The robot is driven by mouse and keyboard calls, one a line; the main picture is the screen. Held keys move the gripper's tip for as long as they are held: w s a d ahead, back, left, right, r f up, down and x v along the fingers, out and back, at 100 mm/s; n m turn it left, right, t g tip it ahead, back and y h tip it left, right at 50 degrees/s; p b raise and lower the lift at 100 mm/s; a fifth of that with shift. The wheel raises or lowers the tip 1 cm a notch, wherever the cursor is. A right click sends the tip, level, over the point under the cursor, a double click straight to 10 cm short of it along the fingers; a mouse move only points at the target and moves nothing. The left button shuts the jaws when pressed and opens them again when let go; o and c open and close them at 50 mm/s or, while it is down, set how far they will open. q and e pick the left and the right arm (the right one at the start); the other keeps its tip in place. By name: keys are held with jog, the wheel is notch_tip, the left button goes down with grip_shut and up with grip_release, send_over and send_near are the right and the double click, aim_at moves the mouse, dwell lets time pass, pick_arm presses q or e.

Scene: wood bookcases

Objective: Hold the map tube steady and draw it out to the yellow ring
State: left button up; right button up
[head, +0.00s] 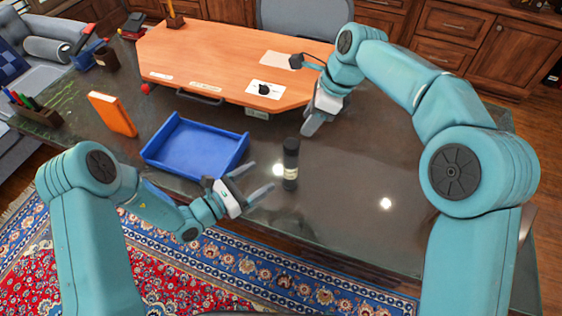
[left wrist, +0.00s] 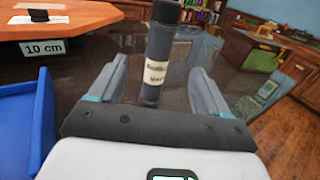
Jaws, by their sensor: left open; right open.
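The map tube (head: 290,165) is a dark upright cylinder with a pale label, standing on the dark glossy desk. No yellow ring can be made out on it. In the left wrist view the tube (left wrist: 157,55) stands ahead, between the lines of the two fingers. My left gripper (head: 262,180) is open just left of the tube, its fingers pointing towards it; I cannot tell whether they touch it. My right gripper (head: 311,122) points down near the front right corner of the orange board, behind and above the tube; it is open and holds nothing visible.
A blue tray (head: 160,153) lies left of the tube, with an orange book (head: 112,114) further left. An orange-brown raised board (head: 215,62) with papers fills the back; a "10 cm" label (left wrist: 43,47) shows on its edge. The desk (head: 345,185) right of the tube is clear.

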aim_at(285, 162)
pick_arm(q)
jog(key=x, duration=1.1)
jog(key=shift+w+d, duration=0.25)
jog(key=shift+d, duration=0.1)
